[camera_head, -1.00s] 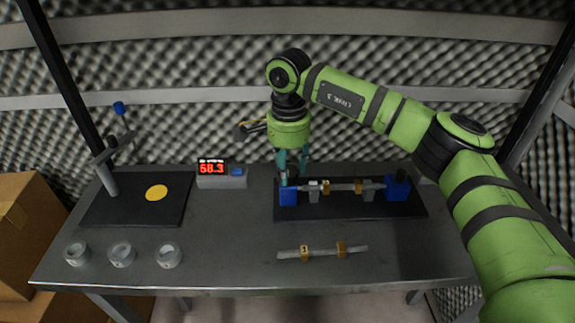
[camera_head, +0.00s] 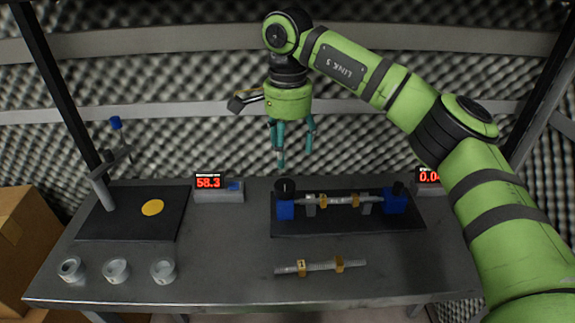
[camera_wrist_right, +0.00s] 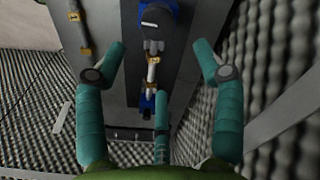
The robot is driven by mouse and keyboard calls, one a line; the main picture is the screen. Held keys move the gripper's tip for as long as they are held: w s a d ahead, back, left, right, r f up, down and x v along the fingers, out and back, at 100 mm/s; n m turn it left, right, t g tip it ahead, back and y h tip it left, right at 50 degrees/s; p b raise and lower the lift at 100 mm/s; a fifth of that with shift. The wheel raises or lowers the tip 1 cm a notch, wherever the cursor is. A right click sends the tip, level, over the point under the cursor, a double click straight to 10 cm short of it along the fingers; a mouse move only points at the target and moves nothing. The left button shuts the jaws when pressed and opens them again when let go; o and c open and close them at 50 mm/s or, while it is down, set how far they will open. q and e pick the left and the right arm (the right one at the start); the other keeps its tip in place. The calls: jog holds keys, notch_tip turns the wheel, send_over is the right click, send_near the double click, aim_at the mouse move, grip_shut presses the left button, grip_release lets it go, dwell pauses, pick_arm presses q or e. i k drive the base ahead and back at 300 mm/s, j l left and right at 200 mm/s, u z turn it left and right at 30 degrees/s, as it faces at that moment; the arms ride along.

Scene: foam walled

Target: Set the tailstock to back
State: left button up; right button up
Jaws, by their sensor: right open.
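A fixture on a black base plate (camera_head: 345,222) stands on the right half of the bench. It has a blue block (camera_head: 285,210) with a black round knob (camera_head: 285,186) at its left end and another blue block (camera_head: 395,203) at its right end. Which block is the tailstock is not marked legibly. A grey shaft (camera_head: 345,200) with amber collars lies between them on grey supports. My right gripper (camera_head: 291,155) is open and empty, pointing down above the left block, apart from it. In the right wrist view, a blue block with a knob (camera_wrist_right: 157,17) shows beyond the spread fingers.
A second shaft (camera_head: 320,266) with amber collars lies at the bench front. Several grey rings (camera_head: 116,270) stand front left. A black mat (camera_head: 130,222) with a stand (camera_head: 103,185) is far left. Red-digit displays sit behind (camera_head: 218,189) and at right (camera_head: 428,178).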

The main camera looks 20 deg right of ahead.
aim_at(393, 200)
jog(key=k, duration=1.5)
